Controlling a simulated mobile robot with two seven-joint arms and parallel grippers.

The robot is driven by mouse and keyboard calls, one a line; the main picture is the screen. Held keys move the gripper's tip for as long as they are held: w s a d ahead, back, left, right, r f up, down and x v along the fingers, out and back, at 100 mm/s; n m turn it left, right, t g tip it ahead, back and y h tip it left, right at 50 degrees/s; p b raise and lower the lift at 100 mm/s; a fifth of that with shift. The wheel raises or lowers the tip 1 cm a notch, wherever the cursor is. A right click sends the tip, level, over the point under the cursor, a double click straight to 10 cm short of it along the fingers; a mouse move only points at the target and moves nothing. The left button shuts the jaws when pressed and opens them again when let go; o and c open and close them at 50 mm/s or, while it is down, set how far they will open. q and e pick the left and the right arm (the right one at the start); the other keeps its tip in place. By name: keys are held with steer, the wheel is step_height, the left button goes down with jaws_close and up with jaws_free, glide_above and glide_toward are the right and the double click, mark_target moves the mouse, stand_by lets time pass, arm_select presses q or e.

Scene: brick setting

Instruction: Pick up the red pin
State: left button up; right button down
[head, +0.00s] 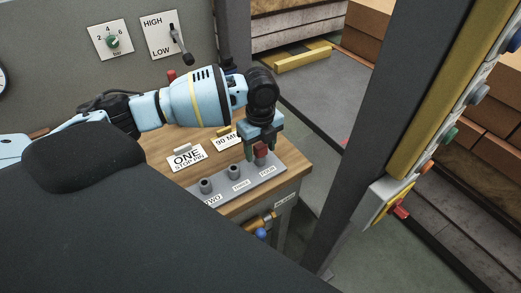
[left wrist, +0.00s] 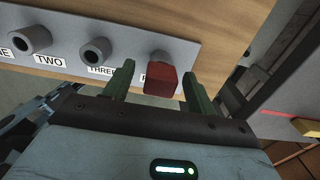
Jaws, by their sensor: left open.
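The red pin (head: 261,149) stands in the hole labelled FOUR at the right end of a grey strip (head: 221,188) on the wooden bench. In the left wrist view the red pin (left wrist: 161,82) shows its red block-shaped head, with the green fingers on either side of it. My left gripper (head: 262,148) is open around the pin's head; gaps show between the fingers and the pin in the left wrist view. The pin's lower part is hidden. My right gripper is not in view.
Empty round sockets, such as the one marked THREE (head: 239,170), line the strip. A white "ONE STOP PIN" card (head: 186,158) lies on the bench. A dark post (head: 343,140) with a yellow panel stands to the right. A lever (head: 179,44) is on the back panel.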

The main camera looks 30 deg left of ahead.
mark_target(261, 145)
arm_select(q)
steer(key=shift+c, duration=0.3)
steer(key=c, duration=1)
steer(key=shift+r, duration=0.15)
steer(key=shift+r, duration=0.6)
step_height(261, 145, up, 2)
steer(key=shift+r, duration=0.15)
steer(key=s+d+r+n, duration=0.1)
steer(key=s+d+n, duration=0.3)
steer(key=n, duration=0.7)
steer(key=s+d+r+n, duration=0.2)
steer(key=s+d+n, duration=0.2)
steer(key=n, duration=0.7)
steer(key=s+p, duration=0.1)
steer(key=s, duration=0.1)
steer(key=shift+s+d+r, duration=0.15)
steer(key=shift+s, duration=0.15)
